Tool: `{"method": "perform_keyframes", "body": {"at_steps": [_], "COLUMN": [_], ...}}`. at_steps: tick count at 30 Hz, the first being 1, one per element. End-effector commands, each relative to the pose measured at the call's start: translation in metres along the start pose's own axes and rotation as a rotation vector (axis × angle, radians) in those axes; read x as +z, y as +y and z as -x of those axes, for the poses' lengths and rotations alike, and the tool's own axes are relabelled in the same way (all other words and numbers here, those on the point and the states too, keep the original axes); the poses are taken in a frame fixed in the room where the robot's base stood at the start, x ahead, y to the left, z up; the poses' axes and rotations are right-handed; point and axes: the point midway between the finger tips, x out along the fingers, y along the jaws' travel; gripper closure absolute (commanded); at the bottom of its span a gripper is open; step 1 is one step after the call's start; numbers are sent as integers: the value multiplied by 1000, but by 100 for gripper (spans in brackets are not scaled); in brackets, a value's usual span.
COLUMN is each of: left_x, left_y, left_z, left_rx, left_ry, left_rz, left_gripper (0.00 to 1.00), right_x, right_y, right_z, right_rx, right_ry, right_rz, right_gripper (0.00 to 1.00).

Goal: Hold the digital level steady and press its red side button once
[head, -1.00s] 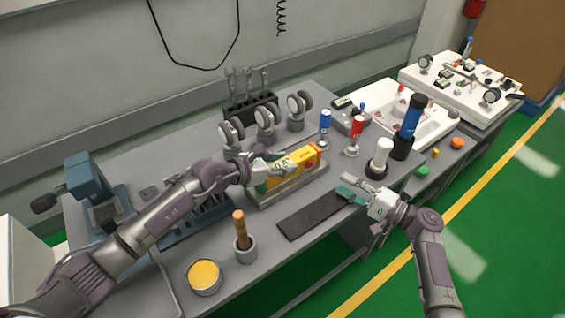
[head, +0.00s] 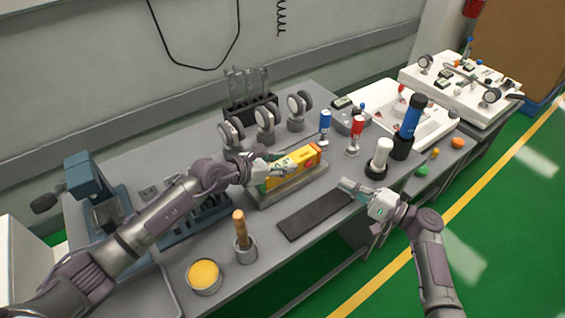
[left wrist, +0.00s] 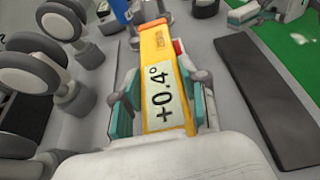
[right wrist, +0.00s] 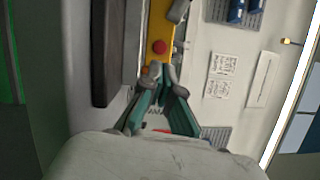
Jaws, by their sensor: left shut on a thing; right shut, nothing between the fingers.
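The yellow digital level (head: 307,153) sits in a grey holder (head: 292,187) on the bench. Its display reads +0.4° in the left wrist view (left wrist: 160,92). My left gripper (head: 277,168) is shut on the level, one finger on each side of the display. The red side button (head: 311,162) is on the level's front side; it also shows in the right wrist view (right wrist: 159,46). My right gripper (head: 346,184) is shut and empty, in front of the level and to its right. Its fingertips point toward the button, with a gap between.
A dark mat (head: 315,213) lies in front of the holder. A white cylinder (head: 381,154) on a black base and a red-topped tool (head: 356,130) stand to the right. Round gauges (head: 266,118) stand behind. A wooden-handled tool (head: 239,228) and a yellow tin (head: 204,275) are front left.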

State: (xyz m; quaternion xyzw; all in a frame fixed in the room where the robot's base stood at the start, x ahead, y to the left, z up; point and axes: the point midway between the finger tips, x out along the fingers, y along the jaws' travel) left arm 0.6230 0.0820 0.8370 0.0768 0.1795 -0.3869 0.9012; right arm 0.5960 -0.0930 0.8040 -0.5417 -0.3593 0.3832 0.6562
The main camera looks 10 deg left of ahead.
Motion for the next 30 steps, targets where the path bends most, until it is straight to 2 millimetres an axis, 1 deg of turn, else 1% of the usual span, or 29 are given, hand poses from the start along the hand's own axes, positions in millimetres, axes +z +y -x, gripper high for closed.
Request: {"method": "perform_keyframes", "body": {"at_steps": [16, 20, 23, 26, 30], "left_x": [0, 0, 0, 0, 0], "left_y": [0, 0, 0, 0, 0], "left_z": [0, 0, 0, 0, 0], "left_rx": [0, 0, 0, 0, 0], "left_ry": [1, 1, 1, 1, 1], "left_rz": [0, 0, 0, 0, 0], "left_gripper": [100, 100, 100, 100, 100], "right_x": [0, 2, 6, 9, 9], "right_y": [0, 1, 5, 10, 10], "right_z": [0, -5, -14, -24, -34], "right_rx": [2, 49, 146, 282, 476], "right_ry": [0, -8, -20, -36, -48], "right_rz": [2, 62, 190, 396, 735], "right_gripper": [100, 100, 100, 100, 100]}}
